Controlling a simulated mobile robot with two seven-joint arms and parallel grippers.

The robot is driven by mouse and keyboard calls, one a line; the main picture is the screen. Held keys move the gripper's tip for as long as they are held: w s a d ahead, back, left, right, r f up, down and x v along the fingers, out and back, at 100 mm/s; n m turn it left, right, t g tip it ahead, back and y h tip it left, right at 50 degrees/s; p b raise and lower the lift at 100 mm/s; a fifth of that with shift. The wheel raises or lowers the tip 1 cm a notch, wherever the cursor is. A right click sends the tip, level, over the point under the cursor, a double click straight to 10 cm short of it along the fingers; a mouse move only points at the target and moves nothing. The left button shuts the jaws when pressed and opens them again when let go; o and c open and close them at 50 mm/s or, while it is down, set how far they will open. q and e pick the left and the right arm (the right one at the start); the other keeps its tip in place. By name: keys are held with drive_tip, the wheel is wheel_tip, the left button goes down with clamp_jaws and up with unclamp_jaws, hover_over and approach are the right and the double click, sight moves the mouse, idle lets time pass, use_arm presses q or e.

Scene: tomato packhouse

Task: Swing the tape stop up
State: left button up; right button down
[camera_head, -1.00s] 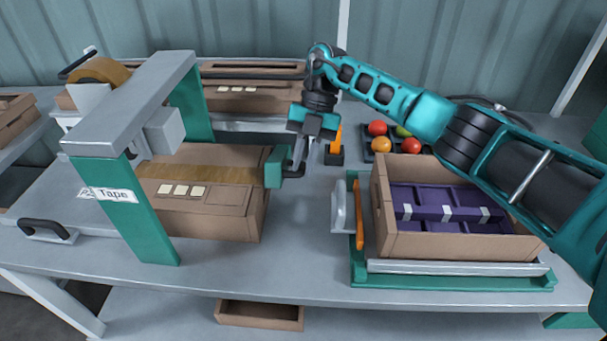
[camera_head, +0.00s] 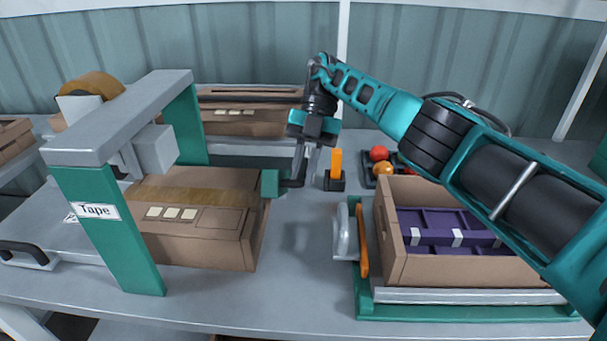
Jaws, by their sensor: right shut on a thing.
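The tape stop (camera_head: 269,183) is a small green block with a dark handle on its right side. It sits at the right end of the brown carton (camera_head: 200,252), near the carton's top edge. The carton lies under the grey and green tape frame (camera_head: 107,235), labelled "Tape", with brown tape along its top. My right gripper (camera_head: 297,181) points down and is shut on the dark handle of the tape stop. Whether the block touches the carton I cannot tell. My left gripper is not in view.
An orange piece on a black base (camera_head: 335,184) stands just right of my right gripper. Further right, an open carton (camera_head: 465,270) with purple inserts sits in a green tray (camera_head: 470,311). Tomatoes (camera_head: 382,168) lie behind it.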

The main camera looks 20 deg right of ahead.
idle(0.3)
drive_tip(key=c, duration=1.1)
unclamp_jaws()
